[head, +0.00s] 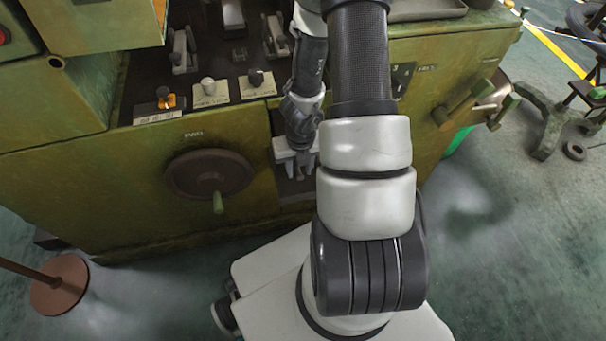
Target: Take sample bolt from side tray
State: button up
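My gripper (297,174) points down at a dark recess (290,194) in the front of the green machine. The recess may be the side tray, but my arm covers much of it. The gripper's pale body and short grey fingers show at the recess opening. The fingers are too small to tell whether they are apart or closed on something. I cannot make out a sample bolt in this view.
A handwheel (209,174) with a green handle stands out left of the recess. Levers and knobs (208,88) cover the panel above. Green handles (468,101) project at the right. A brown round-based stand (60,284) is at lower left. The right floor is partly clear.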

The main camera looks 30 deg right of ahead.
jog(key=shift+c, duration=0.4)
grip_shut()
jog(key=shift+r, duration=0.1)
